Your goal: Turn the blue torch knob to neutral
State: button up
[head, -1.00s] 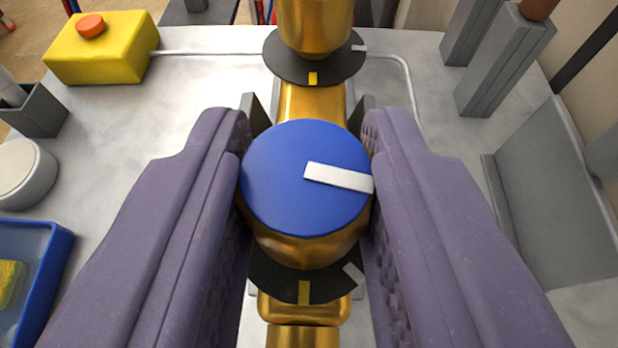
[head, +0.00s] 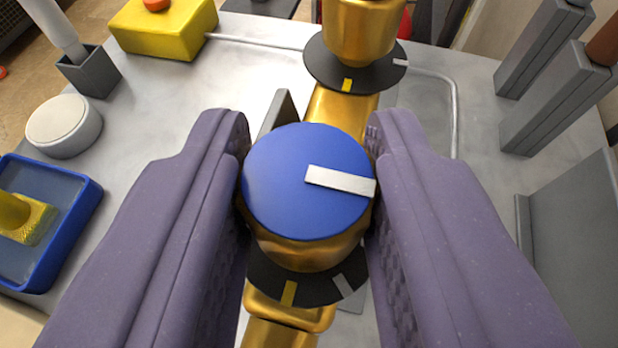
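The blue torch knob (head: 290,190) is a round blue cap with a white pointer bar (head: 340,181), on a gold body in the middle of the head view. The bar points right, tilted slightly down. Below the knob is a black dial plate (head: 316,290) with a yellow mark (head: 289,293) near the bottom and a grey-white mark (head: 343,285) at lower right. The bar lines up with neither mark. My gripper (head: 309,170) has its purple fingers against the knob's left and right sides, shut on it. The fingers hide the sides of the plate.
A second gold fitting with a black dial (head: 325,75) stands behind. A yellow box (head: 165,28), a white round lid (head: 64,126) and a blue tray (head: 20,262) with a sponge are at left. Grey blocks (head: 548,100) and a grey panel (head: 575,240) stand at right.

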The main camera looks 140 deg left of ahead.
aim_at(311, 251)
jog(key=o, duration=0.3)
jog(key=shift+o, duration=0.2)
jog(key=v, duration=0.6)
jog(key=shift+w+d, duration=0.2)
jog(key=shift+w, duration=0.05)
jog(key=shift+w+d+r, duration=0.35)
